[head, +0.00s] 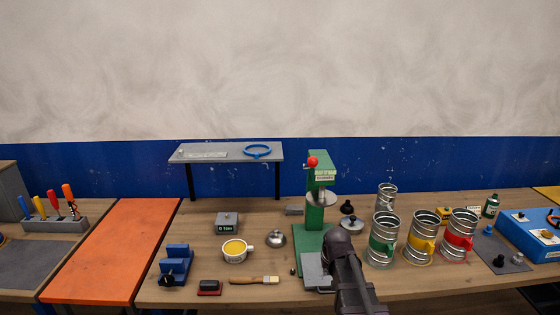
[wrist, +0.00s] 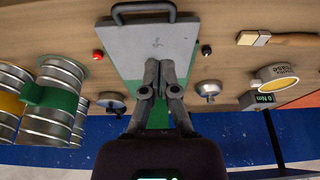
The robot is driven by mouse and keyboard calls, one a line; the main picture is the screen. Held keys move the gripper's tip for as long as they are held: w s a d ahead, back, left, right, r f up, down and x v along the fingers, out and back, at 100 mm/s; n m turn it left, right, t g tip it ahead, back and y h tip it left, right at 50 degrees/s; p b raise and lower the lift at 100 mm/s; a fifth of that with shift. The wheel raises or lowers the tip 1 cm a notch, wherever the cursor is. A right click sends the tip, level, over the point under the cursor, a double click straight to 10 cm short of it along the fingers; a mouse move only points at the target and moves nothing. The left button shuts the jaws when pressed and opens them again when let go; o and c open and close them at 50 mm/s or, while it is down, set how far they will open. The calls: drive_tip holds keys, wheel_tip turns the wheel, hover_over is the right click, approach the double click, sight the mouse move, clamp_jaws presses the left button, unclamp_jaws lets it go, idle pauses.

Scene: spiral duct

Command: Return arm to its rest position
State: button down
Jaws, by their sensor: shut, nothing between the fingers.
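My arm (head: 350,273) shows in the head view as a dark, raised shape at the front edge of the workbench, in front of the green press (head: 319,190). My gripper (wrist: 160,66) shows in the wrist view with its two dark fingers close together, shut and empty. It is over the grey plate (wrist: 150,40) with a dark handle at the foot of the press. I cannot tell its height above the plate. In the head view the arm hides part of this plate and the fingers cannot be made out.
Several ringed metal duct pieces, including a green-banded one (head: 384,240), stand close on the arm's right. A brush (head: 254,280), a yellow-filled cup (head: 236,250) and a blue block (head: 176,262) lie to the left. An orange board (head: 112,250) and a grey shelf (head: 225,153) are farther off.

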drive_tip(key=s+a+f+g, duration=0.1)
drive_tip(key=s+f+g, duration=0.1)
drive_tip(key=s, duration=1.3)
drive_tip(key=shift+s+a+g+b, duration=0.25)
drive_tip(key=shift+g+b, duration=0.2)
drive_tip(key=shift+g, duration=0.25)
